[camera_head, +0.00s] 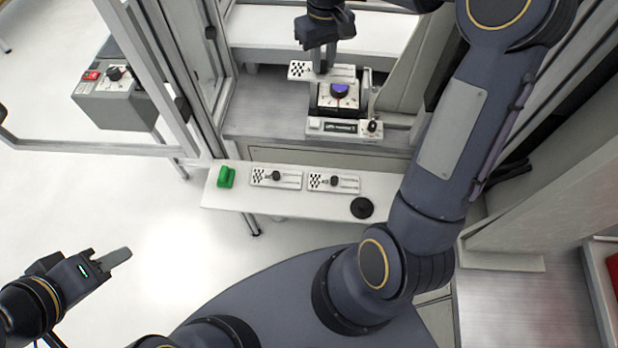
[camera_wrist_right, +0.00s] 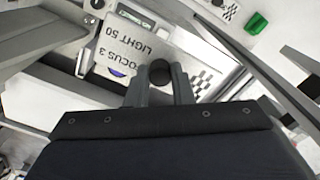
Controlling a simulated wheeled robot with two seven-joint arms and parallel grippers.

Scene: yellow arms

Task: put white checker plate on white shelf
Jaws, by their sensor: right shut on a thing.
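A white checker plate (camera_head: 346,72) with a black-and-white check patch is at the grey device inside the frame. My right gripper (camera_head: 322,68) reaches down over it, shut on its black knob (camera_wrist_right: 160,72). The wrist view shows the plate (camera_wrist_right: 112,45) with the print "FOCUS 3 LIGHT 50". I cannot tell whether the plate touches the device. The white shelf (camera_head: 300,207) stands in front, with two similar checker plates (camera_head: 276,178) (camera_head: 333,183) lying on it. My left gripper (camera_head: 118,258) is empty at the lower left, away from the shelf; its finger gap is not clear.
A green block (camera_head: 226,177) sits at the shelf's left end and a black disc (camera_head: 362,207) at its right. The device (camera_head: 338,97) has a purple-topped dark knob. Frame posts (camera_head: 176,75) stand left of it. A grey control box (camera_head: 115,98) is further left.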

